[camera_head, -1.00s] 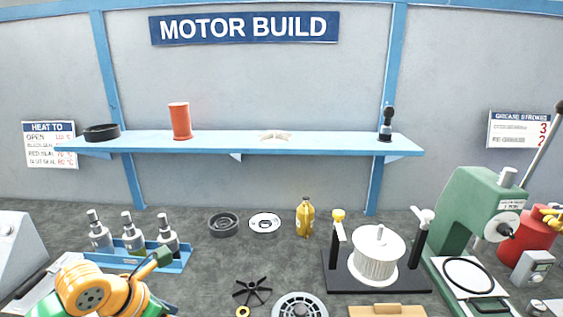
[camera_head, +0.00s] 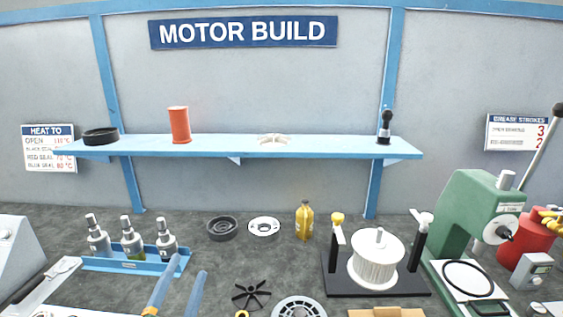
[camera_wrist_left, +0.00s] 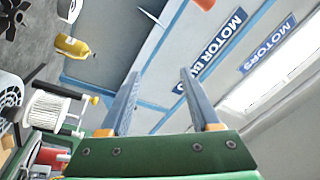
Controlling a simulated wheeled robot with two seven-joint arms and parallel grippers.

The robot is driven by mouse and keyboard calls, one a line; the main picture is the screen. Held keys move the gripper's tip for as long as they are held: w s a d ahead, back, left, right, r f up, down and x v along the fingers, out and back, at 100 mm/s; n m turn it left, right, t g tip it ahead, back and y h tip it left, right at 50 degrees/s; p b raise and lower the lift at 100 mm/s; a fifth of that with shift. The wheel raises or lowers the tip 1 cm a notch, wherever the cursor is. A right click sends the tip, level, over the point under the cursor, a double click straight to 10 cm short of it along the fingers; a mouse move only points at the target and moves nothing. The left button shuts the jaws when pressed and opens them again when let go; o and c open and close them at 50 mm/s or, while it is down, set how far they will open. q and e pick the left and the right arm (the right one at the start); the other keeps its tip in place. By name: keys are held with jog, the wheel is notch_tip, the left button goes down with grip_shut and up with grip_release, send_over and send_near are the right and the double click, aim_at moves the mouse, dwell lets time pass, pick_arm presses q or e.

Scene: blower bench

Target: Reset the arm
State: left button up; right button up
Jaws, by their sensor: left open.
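My left gripper (camera_head: 176,287) shows at the bottom of the head view, left of centre, as two blue-grey fingers spread apart with nothing between them. It stands in front of the blue tray of bottles, apart from it. In the left wrist view the two fingers (camera_wrist_left: 158,95) are also open and empty, with the wall and its sign beyond them. My right gripper is in neither view.
A blue tray (camera_head: 103,264) holds silver-topped bottles at the left. A black fan (camera_head: 251,294), a yellow bottle (camera_head: 304,221), a winding stand with a white spool (camera_head: 375,262) and a green press (camera_head: 468,215) stand on the bench. A blue shelf (camera_head: 235,147) runs above.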

pick_arm(q)
jog(key=s+a+f+n+g+y, duration=0.2)
jog(key=s+f+n+g, duration=0.15)
jog(key=f, duration=0.35)
jog(key=s+a+f+n+g+y, duration=0.1)
jog(key=s+a+f+n+g, duration=0.2)
jog(key=f, duration=0.4)
jog(key=s+d+f+n+g+h, duration=0.1)
jog(key=s+d+f+g, duration=0.2)
jog(key=s+f+g, duration=0.35)
jog(key=s+d+f+n+g+h, duration=0.15)
jog(key=s+f+g, duration=0.25)
jog(key=s+f, duration=0.4)
jog(key=s+f+g, duration=0.1)
jog(key=s+f, duration=0.3)
jog(key=f, duration=1.3)
jog(key=s+a+f+g, duration=0.1)
jog(key=s+f, duration=0.6)
jog(key=s, duration=0.4)
jog(key=shift+a+f, duration=0.25)
jog(key=shift+y, duration=0.25)
